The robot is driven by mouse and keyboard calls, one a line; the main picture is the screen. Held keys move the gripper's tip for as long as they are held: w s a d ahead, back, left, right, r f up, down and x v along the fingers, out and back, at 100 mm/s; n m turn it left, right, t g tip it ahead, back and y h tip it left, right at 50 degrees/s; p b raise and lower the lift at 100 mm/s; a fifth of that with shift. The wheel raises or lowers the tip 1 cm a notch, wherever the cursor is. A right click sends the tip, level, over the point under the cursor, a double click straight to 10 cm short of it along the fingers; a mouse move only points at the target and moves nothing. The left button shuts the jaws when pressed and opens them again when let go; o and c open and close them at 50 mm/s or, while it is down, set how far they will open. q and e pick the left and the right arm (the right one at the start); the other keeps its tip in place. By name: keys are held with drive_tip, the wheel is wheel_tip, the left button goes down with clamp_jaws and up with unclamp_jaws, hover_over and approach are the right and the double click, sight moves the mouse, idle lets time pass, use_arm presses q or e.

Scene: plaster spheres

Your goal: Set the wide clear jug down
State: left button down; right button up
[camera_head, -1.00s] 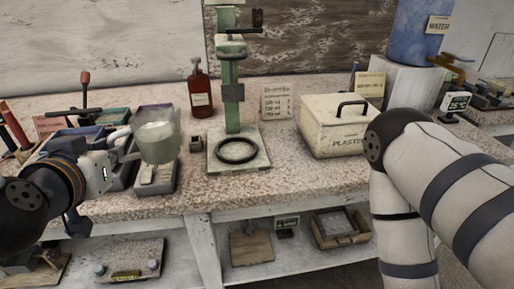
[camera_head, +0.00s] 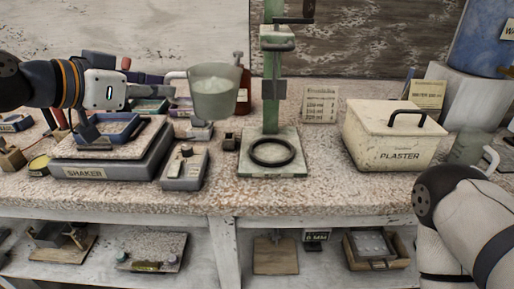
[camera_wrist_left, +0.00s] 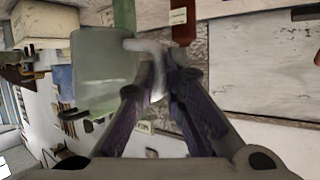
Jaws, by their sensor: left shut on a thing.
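The wide clear jug (camera_head: 214,100) is in the air above the bench, left of the green stand, and looks upright. Pale matter shows inside it. My left gripper (camera_head: 168,91) reaches in from the left and is shut on the jug's white handle. In the left wrist view the jug (camera_wrist_left: 98,70) hangs beyond the fingers, and my left gripper (camera_wrist_left: 155,75) clasps the handle (camera_wrist_left: 150,47). My right arm shows at the right edge of the head view, but its gripper is out of view.
A green stand (camera_head: 274,110) with a black ring (camera_head: 271,152) stands right of the jug. A red bottle (camera_head: 243,90) is behind it. Below are a shaker (camera_head: 110,170) and a grey device (camera_head: 183,170). A plaster box (camera_head: 395,135) and another clear jug (camera_head: 466,148) stand right. Bench front is clear.

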sight(208, 110)
use_arm(q)
drive_tip(key=w+d+f+b, duration=0.1)
drive_tip(key=d+f, duration=0.1)
drive_tip(key=w+d+f+b, duration=0.1)
drive_tip(key=d+f, duration=0.1)
drive_tip(key=d, duration=0.1)
drive_tip(key=w+d+f+b, duration=0.1)
drive_tip(key=d+f, duration=0.1)
drive_tip(key=shift+w+d, duration=0.25)
drive_tip(key=shift+d, duration=0.15)
drive_tip(key=shift+w+d+f+b, duration=0.25)
drive_tip(key=shift+d+f, duration=0.4)
drive_tip(key=shift+f, duration=0.55)
drive_tip(key=shift+w+d+f+b, duration=0.2)
drive_tip(key=shift+d+f, duration=0.4)
drive_tip(key=shift+f, duration=0.55)
drive_tip(key=shift+w+d+f+b, duration=0.2)
drive_tip(key=shift+d+f, duration=0.45)
drive_tip(key=shift+f, duration=0.55)
drive_tip(key=c, duration=1.7)
unclamp_jaws()
use_arm(e)
drive_tip(key=s+f+g, duration=0.1)
drive_tip(key=s+f, duration=0.4)
drive_tip(key=shift+f+g, duration=0.3)
drive_tip(key=shift+g, duration=0.1)
drive_tip(key=shift+d, duration=0.1)
